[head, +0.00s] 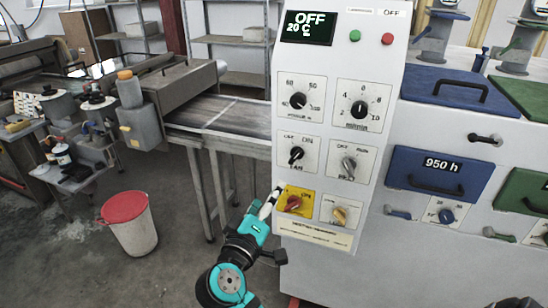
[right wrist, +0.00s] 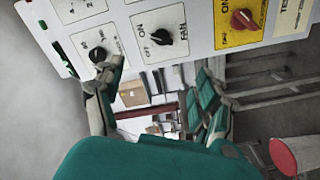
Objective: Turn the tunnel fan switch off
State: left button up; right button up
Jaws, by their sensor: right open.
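The fan switch (head: 297,156) is a black rotary knob on a white plate on the control panel (head: 322,105), labelled FAN, with OFF and ON marks above it. In the head view its handle tilts up and to the right, towards the ON side. The fan switch (right wrist: 163,37) also shows large at the top of the right wrist view. My right gripper (head: 271,201) is at the panel's left edge, below the fan switch and beside the yellow plate. In the right wrist view the right gripper (right wrist: 160,75) has its fingers apart with nothing between them, clear of the knob. My left gripper is out of view.
A red knob (head: 293,203) on a yellow plate and a yellow knob (head: 339,216) sit below the fan switch. A grey knob (head: 348,164) is to its right. The conveyor (head: 225,116) runs left of the panel. A red-lidded bin (head: 132,225) stands on the floor.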

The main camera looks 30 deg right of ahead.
aim_at(292, 158)
jog(key=p+x, duration=0.1)
jog(key=x, duration=1.6)
jog(key=shift+w+d+f, duration=0.1)
jog(key=shift+w+f, duration=0.05)
jog(key=c, duration=1.2)
